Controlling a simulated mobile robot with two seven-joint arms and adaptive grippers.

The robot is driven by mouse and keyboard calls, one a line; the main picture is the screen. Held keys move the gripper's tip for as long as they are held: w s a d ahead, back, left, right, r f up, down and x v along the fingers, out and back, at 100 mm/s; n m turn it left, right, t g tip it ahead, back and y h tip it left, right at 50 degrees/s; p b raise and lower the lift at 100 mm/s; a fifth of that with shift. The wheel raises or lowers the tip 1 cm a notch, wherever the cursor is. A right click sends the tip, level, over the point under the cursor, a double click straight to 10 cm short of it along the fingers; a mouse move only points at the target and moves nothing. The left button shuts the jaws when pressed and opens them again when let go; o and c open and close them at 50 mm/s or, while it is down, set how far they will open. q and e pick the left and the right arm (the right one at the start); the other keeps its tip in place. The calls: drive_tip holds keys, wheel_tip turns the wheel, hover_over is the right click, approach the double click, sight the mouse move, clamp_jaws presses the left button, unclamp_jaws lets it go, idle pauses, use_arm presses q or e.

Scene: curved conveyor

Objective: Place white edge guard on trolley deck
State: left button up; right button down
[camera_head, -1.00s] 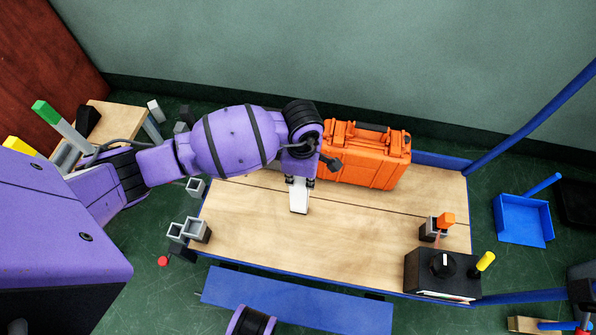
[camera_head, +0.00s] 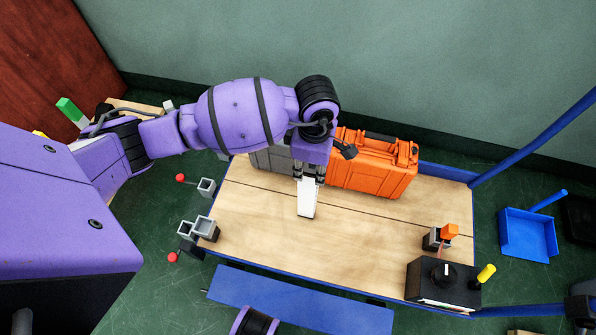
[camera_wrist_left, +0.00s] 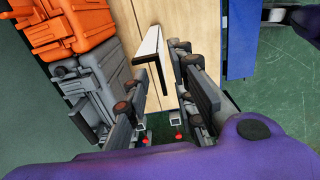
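The white edge guard (camera_head: 307,200) is a narrow white strip at the middle of the wooden trolley deck (camera_head: 370,245). It looks to lie on the deck, though its contact is hard to see. My left gripper (camera_head: 309,177) points down over the guard's far end, one finger to each side. In the left wrist view, the guard (camera_wrist_left: 149,46) shows beyond the gap between the parted fingers (camera_wrist_left: 155,88), with a dark side edge. The left gripper looks open. My right gripper is not in view.
An orange case (camera_head: 372,170) and a grey case (camera_head: 270,160) stand along the deck's back edge. Grey square tubes (camera_head: 205,228) are at its left edge. A black control box (camera_head: 440,282) and an orange-topped piece (camera_head: 449,231) occupy the right front. The deck's middle front is clear.

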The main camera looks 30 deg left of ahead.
use_arm(q)
wheel_tip(320, 180, up, 3)
drive_tip(key=shift+r, duration=0.2)
